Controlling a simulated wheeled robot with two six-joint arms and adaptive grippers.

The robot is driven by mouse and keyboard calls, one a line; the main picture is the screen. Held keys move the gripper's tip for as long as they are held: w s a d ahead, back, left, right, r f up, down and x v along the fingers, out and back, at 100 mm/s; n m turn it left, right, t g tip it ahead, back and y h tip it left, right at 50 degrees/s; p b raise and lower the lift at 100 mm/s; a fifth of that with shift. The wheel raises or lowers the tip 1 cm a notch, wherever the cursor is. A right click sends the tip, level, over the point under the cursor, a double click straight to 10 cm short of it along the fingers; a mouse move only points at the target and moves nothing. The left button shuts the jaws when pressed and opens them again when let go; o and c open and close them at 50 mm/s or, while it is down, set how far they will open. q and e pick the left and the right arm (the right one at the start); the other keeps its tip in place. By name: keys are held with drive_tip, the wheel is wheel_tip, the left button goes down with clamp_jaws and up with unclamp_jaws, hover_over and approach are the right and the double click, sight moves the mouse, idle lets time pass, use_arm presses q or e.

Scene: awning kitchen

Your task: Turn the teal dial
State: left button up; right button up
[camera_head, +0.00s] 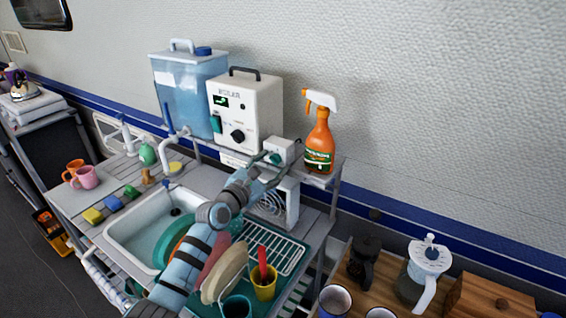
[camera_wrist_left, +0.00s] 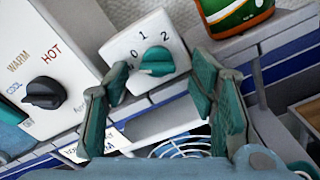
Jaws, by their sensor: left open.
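The teal dial (camera_head: 275,158) sits on the front of a small white box (camera_head: 284,147) on the shelf above the sink. In the left wrist view the dial (camera_wrist_left: 157,61) shows clearly, with the marks 0, 1 and 2 around it. My left gripper (camera_head: 266,170) is open just in front of the box. In the left wrist view its teal fingers (camera_wrist_left: 160,72) stand apart on either side of the dial, with gaps showing, and hold nothing. The right gripper is in neither view.
A white boiler (camera_head: 257,107) with a black knob (camera_wrist_left: 46,92) stands left of the box. An orange spray bottle (camera_head: 319,142) stands close on the right. A blue water tank (camera_head: 187,95) is further left. The sink (camera_head: 118,236) and dish rack (camera_head: 290,254) lie below my arm.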

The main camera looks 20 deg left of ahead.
use_arm(q)
drive_tip(key=shift+s+r, duration=0.6)
drive_tip(key=shift+s, duration=0.2)
drive_tip(key=shift+c, duration=0.6)
drive_tip(key=c, duration=0.3)
drive_tip(key=shift+w+f, duration=0.15)
drive_tip(key=shift+w, duration=0.05)
drive_tip(key=c, duration=0.7)
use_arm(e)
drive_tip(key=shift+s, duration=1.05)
